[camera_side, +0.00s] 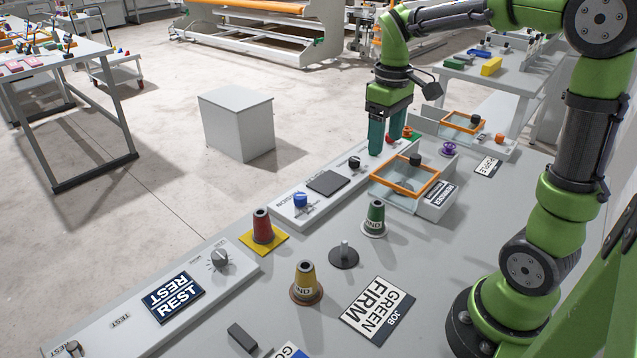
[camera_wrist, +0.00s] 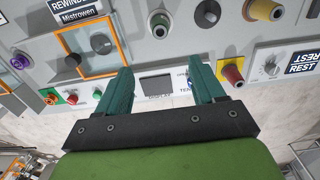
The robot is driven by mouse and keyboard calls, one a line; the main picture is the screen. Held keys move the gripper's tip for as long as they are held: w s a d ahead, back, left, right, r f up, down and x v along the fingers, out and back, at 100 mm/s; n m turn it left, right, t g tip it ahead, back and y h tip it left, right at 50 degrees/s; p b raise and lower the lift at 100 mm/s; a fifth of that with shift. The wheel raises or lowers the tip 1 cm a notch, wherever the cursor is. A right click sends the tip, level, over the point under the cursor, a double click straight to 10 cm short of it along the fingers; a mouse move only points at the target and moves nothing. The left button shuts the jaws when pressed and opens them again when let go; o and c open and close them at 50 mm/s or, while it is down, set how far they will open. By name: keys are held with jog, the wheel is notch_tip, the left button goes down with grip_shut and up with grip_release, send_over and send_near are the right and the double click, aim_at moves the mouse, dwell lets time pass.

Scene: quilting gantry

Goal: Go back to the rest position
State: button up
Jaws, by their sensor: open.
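My gripper (camera_side: 386,145) hangs over the control panel strip (camera_side: 285,208), beside the orange-framed box (camera_side: 379,187), with its fingers pointing down. In the wrist view my gripper (camera_wrist: 161,72) has its two teal fingers apart, with nothing between them. The dark display (camera_wrist: 157,84) shows beyond the gap between the fingers. A dark blue plate reading REST (camera_side: 174,297) lies on the near panel at the lower left of the side view. Whether the fingertips touch the panel is not clear.
A red cone (camera_side: 262,228), a green cone (camera_side: 375,218) and a yellow cone (camera_side: 306,284) stand on the grey table. A dark peg on a round base (camera_side: 344,254) stands between them. A GREEN FIRM card (camera_side: 378,309) lies near the front. Open floor lies beyond the panel.

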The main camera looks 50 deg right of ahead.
dwell(0.4)
jog(key=s+a+r+m+t+y, duration=0.1)
jog(key=s+a+m+t, duration=0.1)
jog(key=a, duration=0.4)
jog(key=s+a+r+m+t+y, duration=0.1)
jog(key=s+a+m+t, duration=0.1)
jog(key=s+a+t, duration=0.3)
jog(key=shift+s+a, duration=0.95)
jog(key=shift+a, duration=0.15)
